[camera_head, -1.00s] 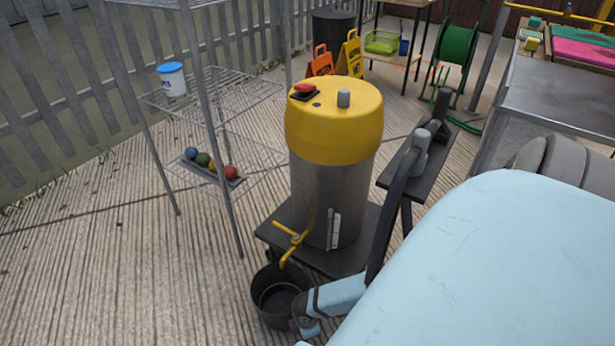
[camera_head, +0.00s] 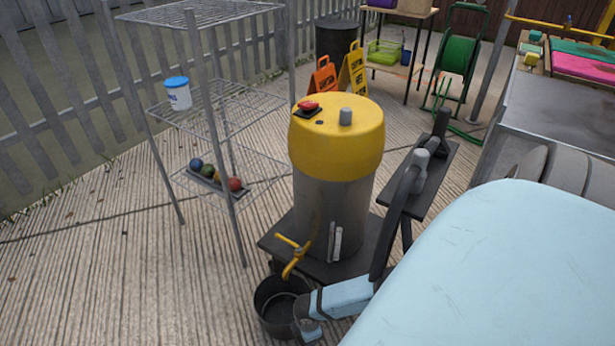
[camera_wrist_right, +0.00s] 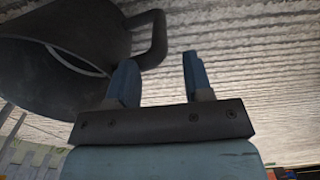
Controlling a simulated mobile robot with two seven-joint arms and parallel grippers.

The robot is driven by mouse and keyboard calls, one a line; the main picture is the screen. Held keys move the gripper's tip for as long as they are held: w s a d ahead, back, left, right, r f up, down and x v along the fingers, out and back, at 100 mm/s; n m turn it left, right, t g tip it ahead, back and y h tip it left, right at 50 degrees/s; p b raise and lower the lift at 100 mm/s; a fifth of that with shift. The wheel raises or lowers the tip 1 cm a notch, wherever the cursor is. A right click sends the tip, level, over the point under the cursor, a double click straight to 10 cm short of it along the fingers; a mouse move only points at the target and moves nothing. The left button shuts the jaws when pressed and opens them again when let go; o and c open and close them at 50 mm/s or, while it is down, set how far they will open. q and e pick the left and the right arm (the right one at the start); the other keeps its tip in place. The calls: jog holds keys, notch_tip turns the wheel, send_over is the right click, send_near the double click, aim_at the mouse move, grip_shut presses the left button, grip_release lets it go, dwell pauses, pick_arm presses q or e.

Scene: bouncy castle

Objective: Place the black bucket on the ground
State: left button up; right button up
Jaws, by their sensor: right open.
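The black bucket (camera_head: 268,312) stands upright below the yellow tap (camera_head: 290,262) of a grey and yellow barrel. My left gripper is not in view.
The barrel (camera_head: 325,200) sits on a low dark stand. A wire shelf (camera_head: 215,105) with a white tub and several balls stands at left. A grey-topped table (camera_head: 560,120) is at right. Orange and yellow signs (camera_head: 352,70) stand behind. The left ground is clear.

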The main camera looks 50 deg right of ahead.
pick_arm(q)
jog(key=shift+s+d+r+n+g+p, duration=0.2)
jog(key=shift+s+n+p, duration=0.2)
jog(key=shift+p, duration=0.2)
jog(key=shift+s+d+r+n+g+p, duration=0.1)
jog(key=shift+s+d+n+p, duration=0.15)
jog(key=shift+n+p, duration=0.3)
pick_arm(e)
notch_tip(320, 180, up, 6)
jog(key=shift+r, duration=0.15)
